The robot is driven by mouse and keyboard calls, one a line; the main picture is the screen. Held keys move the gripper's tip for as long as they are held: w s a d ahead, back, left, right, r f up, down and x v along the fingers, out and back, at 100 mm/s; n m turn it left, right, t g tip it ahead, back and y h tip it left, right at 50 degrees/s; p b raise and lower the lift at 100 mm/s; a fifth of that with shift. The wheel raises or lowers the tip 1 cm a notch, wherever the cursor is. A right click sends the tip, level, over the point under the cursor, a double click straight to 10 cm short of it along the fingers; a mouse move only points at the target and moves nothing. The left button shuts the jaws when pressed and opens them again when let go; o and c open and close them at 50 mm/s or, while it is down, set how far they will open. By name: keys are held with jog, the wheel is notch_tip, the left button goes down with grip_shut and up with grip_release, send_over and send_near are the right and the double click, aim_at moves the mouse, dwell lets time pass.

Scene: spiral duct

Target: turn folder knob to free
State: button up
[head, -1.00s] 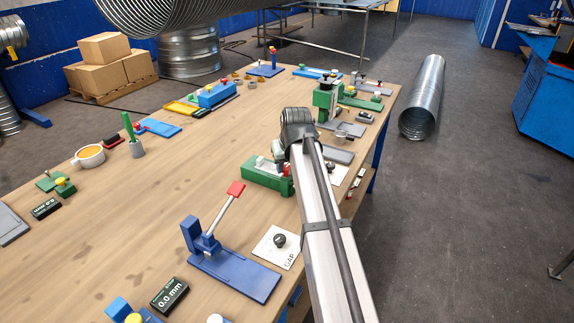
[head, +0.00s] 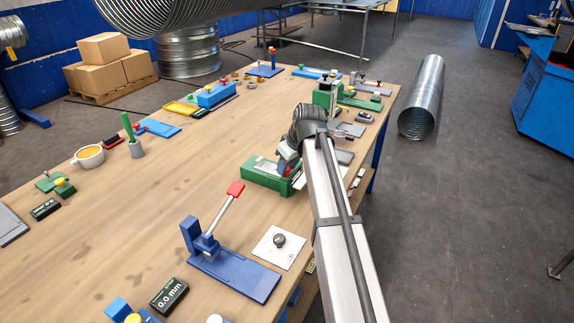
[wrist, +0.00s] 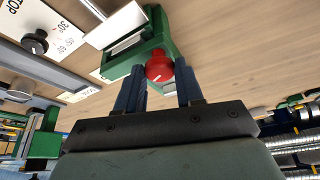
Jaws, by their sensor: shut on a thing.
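A red knob (wrist: 158,66) with a white pointer line sits on the green folder (wrist: 168,30) in the wrist view. My gripper (wrist: 157,75) has its two dark blue fingers on either side of the knob and is shut on it. In the head view, my gripper (head: 285,165) is at the right end of the green folder (head: 262,178), and mostly hides the knob. I cannot read any label beside the red knob, so its setting is unclear.
A black knob (wrist: 35,42) on a white "STOP" card with angle marks is at the left of the wrist view. A blue tool with a red-tipped lever (head: 235,189) stands nearer on the table, beside a gap card (head: 284,255). The wooden table's middle is clear.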

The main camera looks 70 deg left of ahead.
jog(key=n, duration=0.2)
jog(key=n+g+h, duration=0.1)
jog(key=n, duration=0.1)
jog(key=n+g, duration=0.1)
jog(key=n, duration=0.1)
jog(key=shift+w+a+n+h, duration=0.25)
jog(key=shift+n+h, duration=0.05)
jog(key=shift+h, duration=0.1)
jog(key=n+h, duration=0.1)
jog(key=n, duration=0.3)
jog(key=shift+a, duration=0.15)
jog(key=shift+n+h, duration=0.7)
jog(key=shift+n, duration=0.4)
jog(key=o, duration=1)
jog(key=shift+o, duration=0.2)
jog(key=v, duration=1.3)
jog(key=shift+w+r, duration=0.3)
jog(key=shift+w, duration=0.15)
